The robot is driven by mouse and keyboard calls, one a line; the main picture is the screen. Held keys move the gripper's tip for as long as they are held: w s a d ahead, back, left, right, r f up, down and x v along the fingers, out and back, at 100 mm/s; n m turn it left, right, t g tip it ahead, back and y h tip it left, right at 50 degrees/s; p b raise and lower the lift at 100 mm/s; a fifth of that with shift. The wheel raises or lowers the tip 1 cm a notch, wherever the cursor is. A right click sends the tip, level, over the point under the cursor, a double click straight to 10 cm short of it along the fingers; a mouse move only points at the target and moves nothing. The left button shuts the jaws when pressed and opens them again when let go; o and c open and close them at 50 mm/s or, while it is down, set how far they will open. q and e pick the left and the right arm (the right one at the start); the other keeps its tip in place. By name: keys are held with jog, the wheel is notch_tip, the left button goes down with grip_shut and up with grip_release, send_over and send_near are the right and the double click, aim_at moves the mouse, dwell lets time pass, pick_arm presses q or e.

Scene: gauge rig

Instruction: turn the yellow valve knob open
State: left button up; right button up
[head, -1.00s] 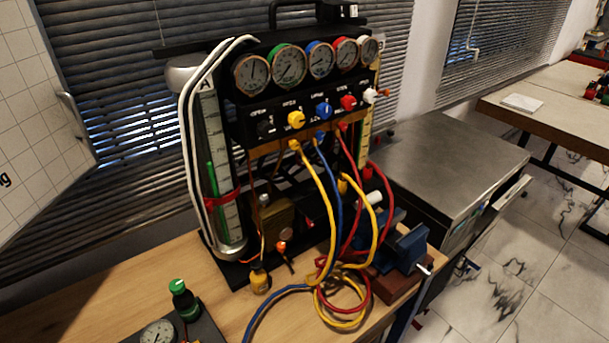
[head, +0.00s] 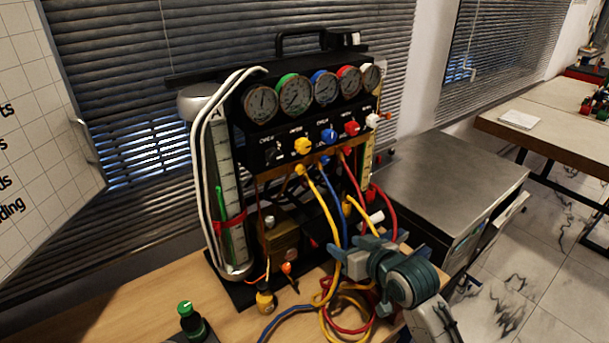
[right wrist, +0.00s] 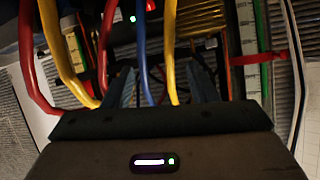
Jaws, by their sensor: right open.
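The yellow valve knob (head: 303,146) sits on the black front panel (head: 262,150) of the gauge rig, between a black knob and a blue knob (head: 329,136). I cannot make the yellow knob out in the right wrist view. My right gripper (head: 355,252) is open, below and to the right of the knob, clear of it and in front of the hoses. In the right wrist view its two fingers (right wrist: 165,88) stand apart, with blue and yellow hoses showing beyond and between them. My left gripper is not in view.
Yellow (head: 322,195), blue and red hoses hang from the panel and coil on the wooden bench (head: 130,305). A clear tube (head: 229,180) with white hoses stands at the rig's left. A red knob (head: 351,128) and a white knob are right of the blue one.

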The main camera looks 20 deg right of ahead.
aim_at(306, 148)
notch_tip(306, 148, up, 19)
jog(key=w+a+n+t+y, duration=0.1)
jog(key=w+a+t+y, duration=0.2)
jog(key=t, duration=0.1)
jog(key=p+x, duration=0.4)
jog(key=x, duration=0.5)
jog(key=shift+w+r, duration=0.1)
jog(key=shift+r, duration=0.1)
jog(key=shift+w+a+f, duration=0.1)
jog(key=shift+w, duration=0.4)
jog(key=c, duration=1)
